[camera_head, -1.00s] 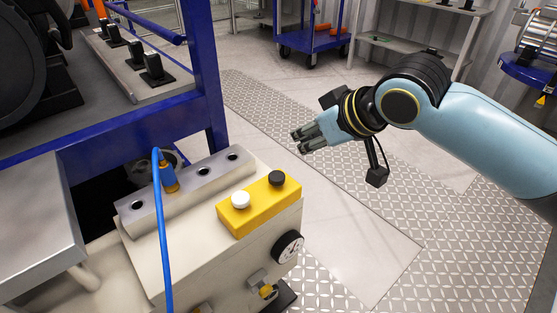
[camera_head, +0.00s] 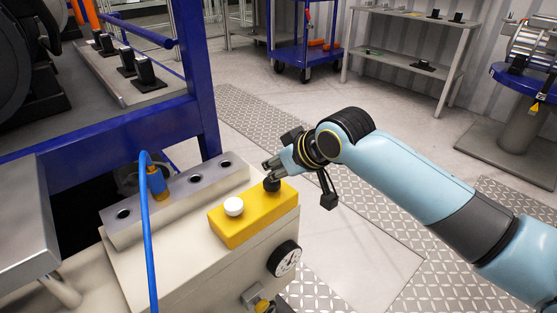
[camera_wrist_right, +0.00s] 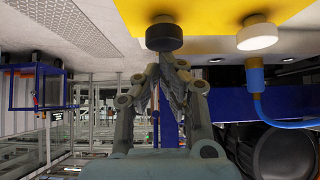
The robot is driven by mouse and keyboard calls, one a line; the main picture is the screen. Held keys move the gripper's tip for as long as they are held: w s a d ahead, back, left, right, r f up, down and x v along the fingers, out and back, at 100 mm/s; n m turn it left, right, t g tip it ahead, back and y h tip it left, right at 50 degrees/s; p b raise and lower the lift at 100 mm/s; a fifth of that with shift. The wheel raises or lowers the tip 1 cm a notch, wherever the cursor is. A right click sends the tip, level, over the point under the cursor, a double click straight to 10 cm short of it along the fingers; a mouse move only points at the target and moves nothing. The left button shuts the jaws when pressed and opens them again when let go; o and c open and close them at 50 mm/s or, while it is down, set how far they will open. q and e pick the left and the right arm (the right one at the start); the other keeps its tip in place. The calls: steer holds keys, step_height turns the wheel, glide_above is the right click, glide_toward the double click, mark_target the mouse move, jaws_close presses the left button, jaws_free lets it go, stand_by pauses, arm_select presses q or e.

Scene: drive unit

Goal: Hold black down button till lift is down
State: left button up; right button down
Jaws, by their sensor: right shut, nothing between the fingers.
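The yellow control box (camera_head: 238,224) sits on the beige drive unit (camera_head: 180,265) and carries a white button (camera_head: 234,206) and a black button (camera_head: 271,185). My right gripper (camera_head: 269,172) is shut and empty, its fingertips at the black button from above and behind. In the right wrist view the black button (camera_wrist_right: 164,36) is just past the shut fingertips (camera_wrist_right: 167,58), with the white button (camera_wrist_right: 257,36) to its right. Whether the fingertips touch or press the button I cannot tell. My left gripper is not in view.
A blue lift frame (camera_head: 120,135) stands at the left. A gauge (camera_head: 284,259) is on the unit's side.

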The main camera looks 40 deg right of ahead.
mark_target(277, 183)
steer(key=shift+f, duration=0.25)
steer(key=shift+f, duration=0.8)
steer(key=shift+s+f, duration=0.15)
steer(key=shift+f, duration=0.3)
steer(key=shift+s+f, duration=0.1)
steer(key=shift+f, duration=0.1)
stand_by(0.5)
steer(key=shift+r, duration=0.1)
stand_by(3.4)
steer(key=r+p, duration=0.2)
steer(key=p, duration=0.1)
steer(key=r+p, duration=0.3)
steer(key=shift+w+r, duration=0.2)
steer(key=shift+r, duration=0.05)
steer(key=p+v, duration=0.1)
steer(key=v, duration=0.8)
steer(key=shift+s+p, duration=0.3)
steer(key=shift+f, duration=0.15)
